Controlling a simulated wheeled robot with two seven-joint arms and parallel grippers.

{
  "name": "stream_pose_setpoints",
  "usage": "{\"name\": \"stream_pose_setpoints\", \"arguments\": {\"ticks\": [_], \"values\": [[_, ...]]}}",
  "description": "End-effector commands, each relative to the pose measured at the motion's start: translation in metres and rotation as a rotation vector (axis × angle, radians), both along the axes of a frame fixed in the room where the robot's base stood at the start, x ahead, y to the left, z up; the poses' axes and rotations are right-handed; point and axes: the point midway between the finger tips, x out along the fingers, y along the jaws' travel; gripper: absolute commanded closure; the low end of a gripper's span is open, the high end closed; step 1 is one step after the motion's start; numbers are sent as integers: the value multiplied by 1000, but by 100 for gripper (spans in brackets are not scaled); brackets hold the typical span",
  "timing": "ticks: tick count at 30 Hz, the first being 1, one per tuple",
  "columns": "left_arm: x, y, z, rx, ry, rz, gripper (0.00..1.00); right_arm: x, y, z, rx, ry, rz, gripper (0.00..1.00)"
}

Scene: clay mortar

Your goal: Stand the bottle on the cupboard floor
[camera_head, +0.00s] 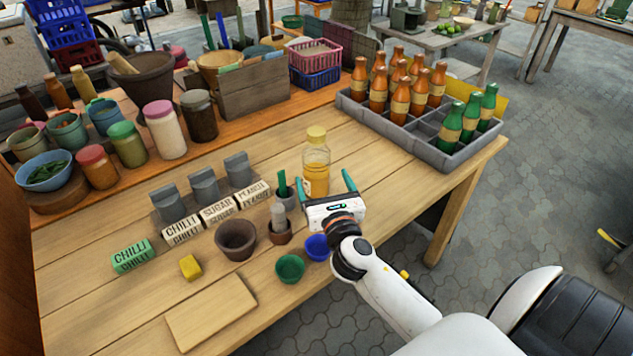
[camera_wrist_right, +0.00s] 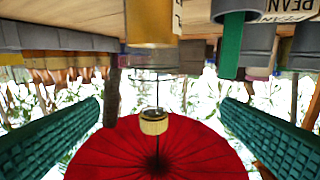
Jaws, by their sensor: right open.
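The bottle (camera_head: 316,178) stands upright on the wooden table in the head view, clear with orange liquid low inside and a yellow cap. My right gripper (camera_head: 316,180) is open, with one teal finger to each side of the bottle and its palm on the near side. In the right wrist view the bottle (camera_wrist_right: 150,28) appears upside down between the open fingers, with its cap (camera_wrist_right: 154,122) lower in the picture. I see no finger touching it. I cannot make out a cupboard floor for certain. My left gripper is not in view.
A grey crate (camera_head: 372,117) with orange and green bottles stands behind right. Left of the bottle are labelled blocks (camera_head: 218,210), a brown pot (camera_head: 236,240) and small cups, a green one (camera_head: 290,268) and a blue one (camera_head: 317,247). A wooden board (camera_head: 210,312) lies at the front.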

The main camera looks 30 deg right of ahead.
Motion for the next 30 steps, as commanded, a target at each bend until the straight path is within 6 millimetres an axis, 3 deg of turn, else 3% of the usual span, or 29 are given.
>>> {"name": "stream_pose_setpoints", "arguments": {"ticks": [3, 12, 19, 30], "values": [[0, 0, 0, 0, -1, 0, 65, 2, -11, -8, 18, 23, -38, 13], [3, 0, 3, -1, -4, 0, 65, 48, -28, -7, 18, 23, -38, 13], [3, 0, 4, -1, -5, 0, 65, 65, -34, -5, 16, 22, -36, 13], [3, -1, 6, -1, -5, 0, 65, 107, -49, -2, 17, 22, -35, 13]]}}
